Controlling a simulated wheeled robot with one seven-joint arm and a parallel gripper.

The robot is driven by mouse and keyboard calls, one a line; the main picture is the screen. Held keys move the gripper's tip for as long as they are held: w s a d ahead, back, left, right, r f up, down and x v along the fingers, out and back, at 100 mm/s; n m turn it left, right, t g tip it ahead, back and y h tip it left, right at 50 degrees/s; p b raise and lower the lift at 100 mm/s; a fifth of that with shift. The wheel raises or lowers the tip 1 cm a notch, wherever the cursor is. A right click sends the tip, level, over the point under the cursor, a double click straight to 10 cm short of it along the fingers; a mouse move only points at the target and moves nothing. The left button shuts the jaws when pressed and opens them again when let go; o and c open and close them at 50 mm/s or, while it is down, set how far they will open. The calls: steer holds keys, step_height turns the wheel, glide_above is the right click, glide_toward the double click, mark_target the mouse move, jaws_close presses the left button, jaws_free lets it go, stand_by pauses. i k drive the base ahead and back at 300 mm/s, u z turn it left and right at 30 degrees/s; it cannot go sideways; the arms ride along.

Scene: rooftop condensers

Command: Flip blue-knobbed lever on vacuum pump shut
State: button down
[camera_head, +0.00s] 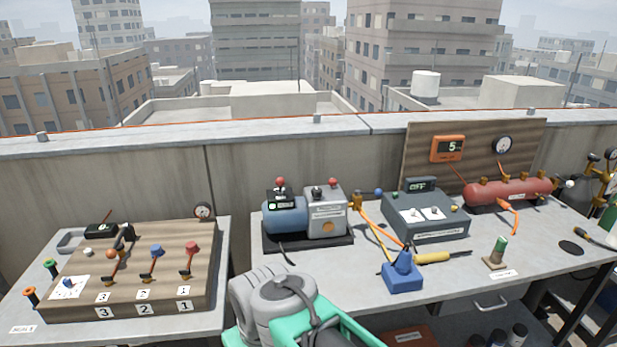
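The vacuum pump (326,222), a blue motor joined to a grey block, stands on a dark base on the middle table. A small red knob tops the motor and another tops the grey block. A brass fitting (356,201) sits at the pump's right side, with yellow and orange hoses running from it. A small blue knob (378,192) shows just right of the fitting; its lever is too small to tell its exact angle. My grey and green arm is at the bottom centre, in front of the table. My gripper's fingers are not visible.
A grey box (426,218) with a display stands right of the pump. In front are a blue device (402,274), a yellow-handled tool (434,257) and a green cylinder (500,249). A red tank (508,193) is at the back right. A wooden lever board (196,240) fills the left table.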

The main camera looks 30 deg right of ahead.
mark_target(378, 192)
steer(key=z, duration=0.55)
steer(key=k, duration=1.25)
steer(key=u, duration=0.05)
steer(key=i, duration=0.5)
steer(key=u, duration=0.85)
steer(key=i, duration=1.4)
steer(key=z, duration=0.7)
